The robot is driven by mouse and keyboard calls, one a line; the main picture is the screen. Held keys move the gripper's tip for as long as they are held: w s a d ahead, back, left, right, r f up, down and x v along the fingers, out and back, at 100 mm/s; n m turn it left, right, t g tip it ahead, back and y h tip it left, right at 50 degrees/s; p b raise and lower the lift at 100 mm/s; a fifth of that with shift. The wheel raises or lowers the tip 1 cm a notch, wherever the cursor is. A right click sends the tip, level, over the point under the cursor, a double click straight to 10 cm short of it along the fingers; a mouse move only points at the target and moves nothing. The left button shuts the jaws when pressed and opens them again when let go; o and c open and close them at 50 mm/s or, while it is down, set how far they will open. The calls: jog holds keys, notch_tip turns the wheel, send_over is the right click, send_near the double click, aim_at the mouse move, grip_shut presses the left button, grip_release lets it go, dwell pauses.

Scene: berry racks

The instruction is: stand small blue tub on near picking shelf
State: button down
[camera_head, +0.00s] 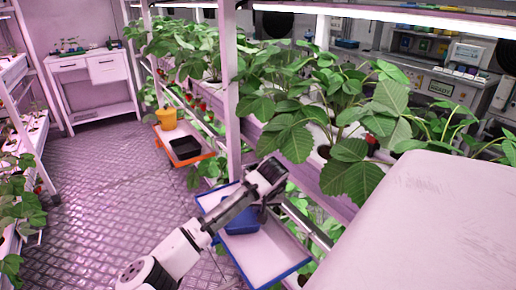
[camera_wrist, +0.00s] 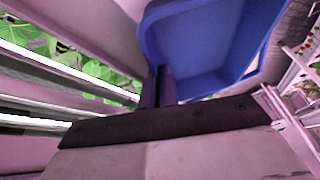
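The small blue tub (camera_head: 240,221) is in the middle of the head view, over the near picking shelf (camera_head: 272,262), a pale tray with a blue rim. My gripper (camera_wrist: 161,86) has its two dark fingers close together at the tub's wall and looks shut on it. In the wrist view the open inside of the blue tub (camera_wrist: 205,50) fills the upper middle. In the head view my wrist hides the fingertips and part of the tub. I cannot tell whether the tub's base touches the shelf.
A white rack post (camera_head: 229,90) and leafy strawberry plants (camera_head: 290,130) stand close beyond my arm. The floor (camera_head: 110,190) at left is clear.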

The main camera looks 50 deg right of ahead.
jog(key=c, duration=1.7)
grip_release()
jog(key=b+v, duration=0.1)
jog(key=v, duration=1.1)
jog(key=shift+r, duration=0.1)
